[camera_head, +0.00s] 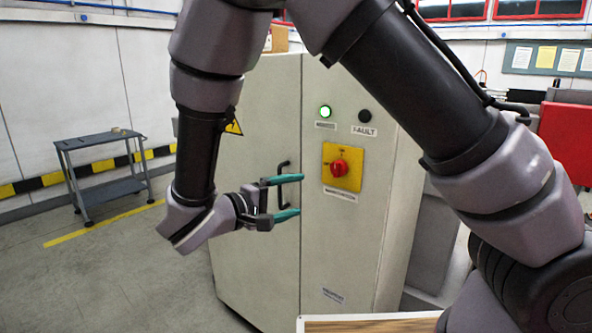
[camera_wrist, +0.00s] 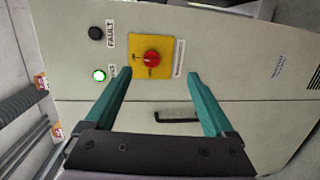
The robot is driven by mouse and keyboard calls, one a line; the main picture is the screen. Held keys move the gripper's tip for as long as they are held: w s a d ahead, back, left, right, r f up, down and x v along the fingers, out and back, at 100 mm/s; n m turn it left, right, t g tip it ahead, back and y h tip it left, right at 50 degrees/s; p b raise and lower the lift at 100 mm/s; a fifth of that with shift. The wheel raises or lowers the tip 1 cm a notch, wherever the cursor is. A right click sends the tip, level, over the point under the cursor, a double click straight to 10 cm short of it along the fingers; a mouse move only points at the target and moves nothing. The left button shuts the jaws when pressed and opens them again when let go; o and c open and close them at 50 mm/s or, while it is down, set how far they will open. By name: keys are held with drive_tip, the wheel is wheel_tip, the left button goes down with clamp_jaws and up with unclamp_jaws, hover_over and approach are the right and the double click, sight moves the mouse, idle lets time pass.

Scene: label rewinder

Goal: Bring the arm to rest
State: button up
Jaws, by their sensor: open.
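My gripper (camera_head: 287,197) is in front of a pale grey cabinet (camera_head: 258,270). Its two teal fingers are apart with nothing between them, which the wrist view (camera_wrist: 160,88) also shows. The red rotary switch (camera_head: 338,168) on its yellow plate (camera_head: 342,181) is to the right of the fingertips. It also shows beyond the fingers in the wrist view (camera_wrist: 152,58). A black door handle (camera_head: 283,170) is close behind the fingers; I cannot tell whether they touch it. My arm is bent, raised across the upper part of the head view.
A green lamp (camera_head: 325,111) is lit beside a dark lamp (camera_head: 365,116) labelled FAULT. A grey cart (camera_head: 100,143) stands at the left by the wall. A wooden-topped surface (camera_head: 370,324) is at the bottom. The floor (camera_head: 120,270) left of the cabinet is clear.

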drive_tip(key=d+r+m+g+y, duration=0.35)
drive_tip(key=d+g, duration=0.25)
drive_tip(key=d, duration=0.4)
drive_tip(key=d+r+m+g+y, duration=0.3)
drive_tip(key=d+r+m+g, duration=0.15)
drive_tip(key=d, duration=0.45)
drive_tip(key=s+d+r+m+t+y, duration=0.2)
drive_tip(key=d+r+t+y, duration=0.1)
drive_tip(key=r, duration=0.2)
drive_tip(key=s+d+r+m+t+y, duration=0.3)
drive_tip(key=r+y, duration=0.1)
drive_tip(key=r, duration=0.2)
drive_tip(key=shift+s+d+r, duration=0.15)
drive_tip(key=shift+d+r, duration=0.15)
drive_tip(key=shift+d, duration=0.1)
drive_tip(key=shift+y, duration=0.25)
